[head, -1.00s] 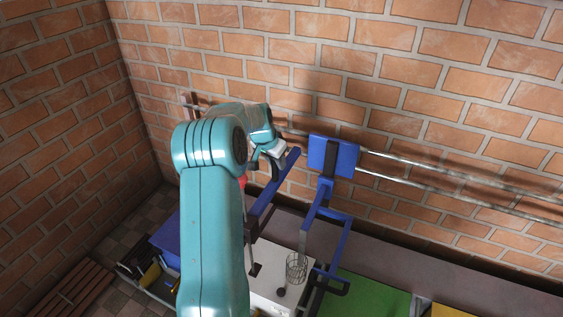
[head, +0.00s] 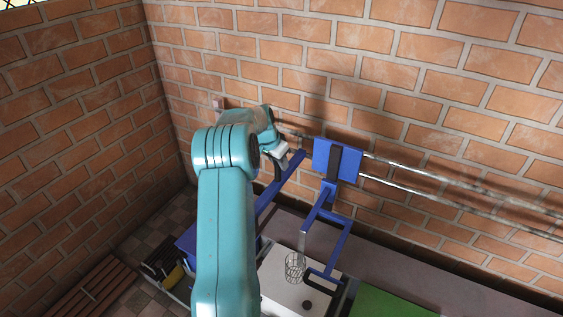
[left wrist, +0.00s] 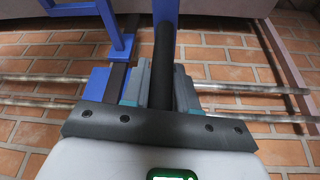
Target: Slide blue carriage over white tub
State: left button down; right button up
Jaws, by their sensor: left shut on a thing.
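The blue carriage (head: 337,160) sits on two metal rails along the brick wall in the head view, with a blue frame (head: 325,214) reaching down from it. A wire basket (head: 294,267) at the frame's lower end shows in front of the white tub (head: 287,292); its height above the tub is hard to tell. My left arm hides the tub's left part. My left gripper (head: 278,158) is left of the carriage. In the left wrist view its fingers (left wrist: 161,88) are shut around a black handle (left wrist: 163,60) on a blue bar. My right gripper is out of view.
The rails (head: 460,192) run on to the right along the wall. A green panel (head: 390,303) lies right of the tub. A blue container (head: 190,241) stands left of my arm, and wooden slats (head: 85,290) lie at lower left.

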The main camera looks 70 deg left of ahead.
pick_arm(q)
jog(key=shift+r, duration=0.1)
jog(key=c, duration=1)
grip_release()
jog(key=shift+o, duration=0.2)
jog(key=p+v, duration=0.1)
jog(key=v, duration=1.5)
jog(key=shift+p, duration=0.4)
jog(key=shift+s+r, duration=0.1)
